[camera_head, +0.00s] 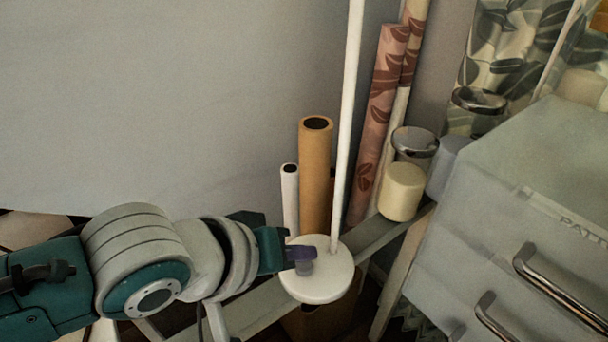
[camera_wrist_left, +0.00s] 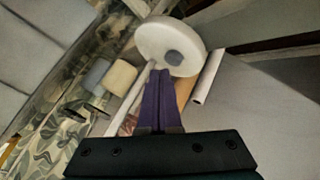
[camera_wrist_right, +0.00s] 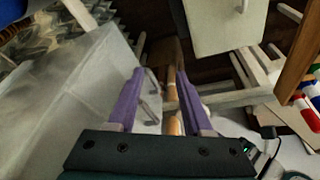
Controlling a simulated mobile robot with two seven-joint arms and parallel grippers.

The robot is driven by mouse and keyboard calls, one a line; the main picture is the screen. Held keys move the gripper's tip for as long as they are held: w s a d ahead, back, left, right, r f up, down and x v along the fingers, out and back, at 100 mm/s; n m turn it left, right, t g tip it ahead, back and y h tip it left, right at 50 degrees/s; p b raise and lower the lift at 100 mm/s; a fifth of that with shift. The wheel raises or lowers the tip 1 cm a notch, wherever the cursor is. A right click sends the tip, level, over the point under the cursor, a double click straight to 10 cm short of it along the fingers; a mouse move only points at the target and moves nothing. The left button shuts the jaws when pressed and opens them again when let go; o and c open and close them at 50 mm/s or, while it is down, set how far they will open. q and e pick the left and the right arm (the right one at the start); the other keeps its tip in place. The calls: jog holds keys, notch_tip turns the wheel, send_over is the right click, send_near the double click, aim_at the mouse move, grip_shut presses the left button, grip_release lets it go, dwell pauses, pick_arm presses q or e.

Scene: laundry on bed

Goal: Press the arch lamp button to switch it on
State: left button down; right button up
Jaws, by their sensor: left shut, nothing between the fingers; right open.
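The arch lamp's round white base (camera_head: 328,287) sits low beside the rolls, with its thin white pole (camera_head: 348,120) rising from it. A small grey round button (camera_wrist_left: 173,58) shows on the base in the left wrist view. In the head view a dark spot on the base at my fingertips (camera_head: 304,267) is the button, partly hidden. My left gripper (camera_head: 302,253) is shut and empty, its purple fingertips over the base close to the button; I cannot tell if they touch. It also shows in the left wrist view (camera_wrist_left: 160,73). My right gripper (camera_wrist_right: 162,70) is open and empty.
A brown roll (camera_head: 315,165), a white roll (camera_head: 290,195) and patterned rolls (camera_head: 382,120) stand behind the base. A cream candle-like cylinder (camera_head: 401,191) and a grey drawer cabinet (camera_head: 510,215) are to the right. A plain wall (camera_head: 150,100) is behind.

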pick_arm(q)
notch_tip(320, 180, up, 6)
jog(key=p, duration=0.6)
dwell(0.4)
